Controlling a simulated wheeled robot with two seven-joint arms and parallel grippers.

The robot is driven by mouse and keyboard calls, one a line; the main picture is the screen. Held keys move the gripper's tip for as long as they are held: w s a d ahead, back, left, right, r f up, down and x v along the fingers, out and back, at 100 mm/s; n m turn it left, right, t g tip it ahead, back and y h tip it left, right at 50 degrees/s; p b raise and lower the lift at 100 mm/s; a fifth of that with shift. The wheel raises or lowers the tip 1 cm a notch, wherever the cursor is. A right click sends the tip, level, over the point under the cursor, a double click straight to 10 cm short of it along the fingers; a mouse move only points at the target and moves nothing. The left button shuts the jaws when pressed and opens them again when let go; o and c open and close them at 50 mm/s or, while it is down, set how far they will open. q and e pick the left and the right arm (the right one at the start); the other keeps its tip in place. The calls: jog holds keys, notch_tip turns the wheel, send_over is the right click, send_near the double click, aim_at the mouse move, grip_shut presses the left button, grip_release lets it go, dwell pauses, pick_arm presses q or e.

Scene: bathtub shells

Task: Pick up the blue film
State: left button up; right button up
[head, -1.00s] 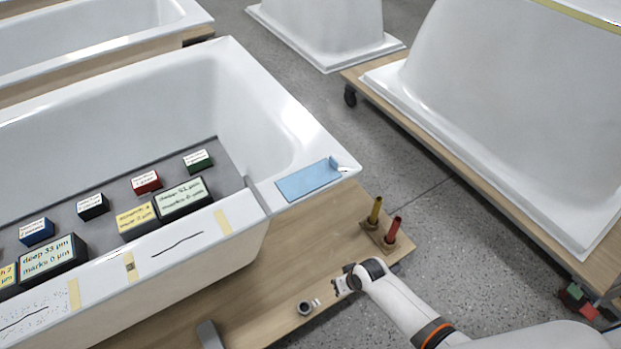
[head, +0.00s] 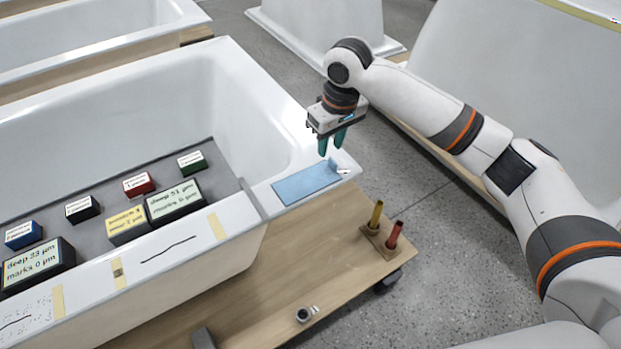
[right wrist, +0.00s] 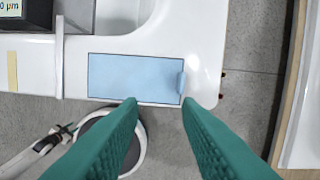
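The blue film (head: 303,184) lies flat on the white rim at the near right corner of the bathtub (head: 272,120). A small curled tab (head: 338,167) stands up at its right end. In the right wrist view the film (right wrist: 130,78) shows as a dark-edged rectangle, with the tab at its right edge. My right gripper (head: 332,146) is above the rim, close to the tab end, fingers pointing down. Its green fingers (right wrist: 160,105) are apart with nothing between them; the tab lies beyond them in that view. My left gripper is not in view.
A wooden holder (head: 381,240) with a yellow and a red stick stands on the wooden platform (head: 290,262). Another tub stands at the right.

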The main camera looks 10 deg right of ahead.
notch_tip(320, 180, up, 3)
jog(key=w+d, duration=0.1)
jog(key=d, duration=0.1)
send_over(333, 161)
jog(key=shift+m, duration=0.4)
jog(key=f, duration=0.5)
jog(key=shift+s+d+f, duration=0.2)
jog(key=shift+s+f, duration=0.05)
jog(key=shift+s, duration=0.05)
jog(key=shift+w+a+f, duration=0.1)
jog(key=shift+w+f, duration=0.05)
jog(key=shift+f, duration=1.35)
jog(key=shift+w+a+f, duration=0.1)
jog(key=shift+f, duration=1.35)
grip_shut()
